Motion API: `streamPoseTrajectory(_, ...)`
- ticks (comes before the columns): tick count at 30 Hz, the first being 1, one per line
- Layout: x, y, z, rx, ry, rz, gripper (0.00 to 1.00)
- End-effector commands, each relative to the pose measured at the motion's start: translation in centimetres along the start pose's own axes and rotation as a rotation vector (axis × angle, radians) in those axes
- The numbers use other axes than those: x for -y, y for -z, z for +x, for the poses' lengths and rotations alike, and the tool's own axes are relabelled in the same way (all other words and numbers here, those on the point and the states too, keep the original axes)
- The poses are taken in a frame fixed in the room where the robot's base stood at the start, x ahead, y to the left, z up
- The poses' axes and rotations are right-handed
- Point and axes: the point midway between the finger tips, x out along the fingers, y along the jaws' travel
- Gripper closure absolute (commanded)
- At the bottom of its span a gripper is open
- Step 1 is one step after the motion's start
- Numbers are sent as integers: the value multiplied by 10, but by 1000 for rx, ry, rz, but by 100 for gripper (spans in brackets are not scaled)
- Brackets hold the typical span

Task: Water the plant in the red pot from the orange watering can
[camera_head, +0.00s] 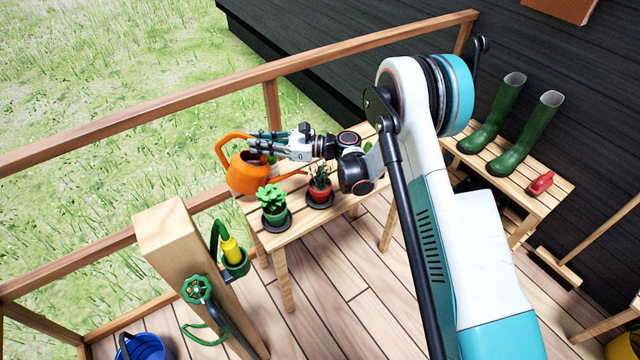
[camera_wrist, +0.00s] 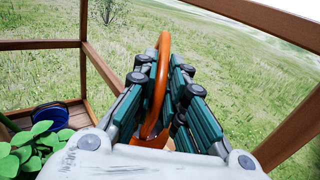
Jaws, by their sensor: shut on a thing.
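The orange watering can (camera_head: 248,174) is at the left end of the slatted wooden table (camera_head: 293,238), next to the railing. My gripper (camera_head: 262,142) reaches in from the right and is shut on the can's handle. In the wrist view the orange handle (camera_wrist: 158,85) runs between the two fingers (camera_wrist: 163,90); the can's body is mostly hidden there. The red pot (camera_head: 320,191) with a small dark-leaved plant stands on a dark saucer on the table, below and right of the can. I cannot tell whether the can touches the table.
A green pot (camera_head: 275,217) with a leafy plant stands close beside the red pot, in front of the can. The wooden railing (camera_head: 272,100) runs behind the table. A wooden post with a tap (camera_head: 196,289) stands front left. Green boots (camera_head: 527,135) stand on a bench at right.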

Motion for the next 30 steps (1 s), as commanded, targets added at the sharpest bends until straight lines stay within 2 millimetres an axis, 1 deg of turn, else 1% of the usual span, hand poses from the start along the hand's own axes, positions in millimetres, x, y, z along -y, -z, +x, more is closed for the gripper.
streamPoseTrajectory(16,0,-4,-2,12,-1,2,100)
streamPoseTrajectory(17,0,-1,1,3,-2,2,100)
streamPoseTrajectory(19,-2,14,12,-42,-6,0,100)
streamPoseTrajectory(21,-2,12,22,-96,-8,-2,100)
streamPoseTrajectory(25,-3,18,39,-184,-10,-4,100)
streamPoseTrajectory(30,-2,21,44,-215,-8,-5,100)
